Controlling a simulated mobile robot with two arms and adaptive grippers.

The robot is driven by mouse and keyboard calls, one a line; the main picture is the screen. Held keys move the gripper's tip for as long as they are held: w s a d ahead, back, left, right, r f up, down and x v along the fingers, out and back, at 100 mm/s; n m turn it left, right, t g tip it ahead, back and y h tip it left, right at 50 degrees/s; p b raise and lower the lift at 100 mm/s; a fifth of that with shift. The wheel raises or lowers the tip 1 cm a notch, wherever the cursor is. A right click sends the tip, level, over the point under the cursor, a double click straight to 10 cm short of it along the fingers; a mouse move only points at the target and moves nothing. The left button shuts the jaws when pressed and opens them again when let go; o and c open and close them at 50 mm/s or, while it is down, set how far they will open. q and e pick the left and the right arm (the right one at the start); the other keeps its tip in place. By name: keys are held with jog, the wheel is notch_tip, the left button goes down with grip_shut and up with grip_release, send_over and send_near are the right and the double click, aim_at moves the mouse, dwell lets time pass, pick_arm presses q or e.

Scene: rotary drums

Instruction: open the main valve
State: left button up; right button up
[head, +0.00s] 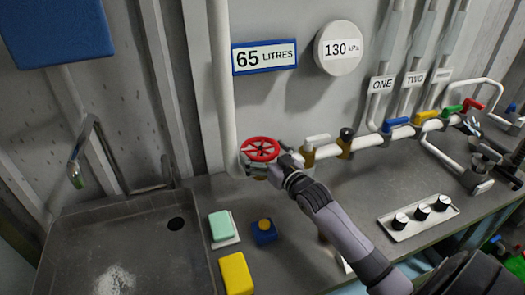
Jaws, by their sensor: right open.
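A red valve wheel (261,149) sits on the white pipework at the foot of a tall white pipe, just above the bench. My right gripper (281,166) is at the lower right of the wheel, its arm coming in from the lower right. The gripper is open. Its fingers are dark, small and partly hidden by the wrist, so I cannot tell whether they touch the rim. The wheel's stem and the valve body below are mostly hidden. My left gripper does not show.
Signs read 65 LITRES (264,57) and 130 kPa (341,48). A sink (70,240) is left; a yellow block (236,274) and knob panel (418,219) lie on the bench.

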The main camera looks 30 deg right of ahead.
jog(key=shift+c, duration=0.2)
jog(key=c, duration=0.8)
jog(key=shift+o, duration=0.2)
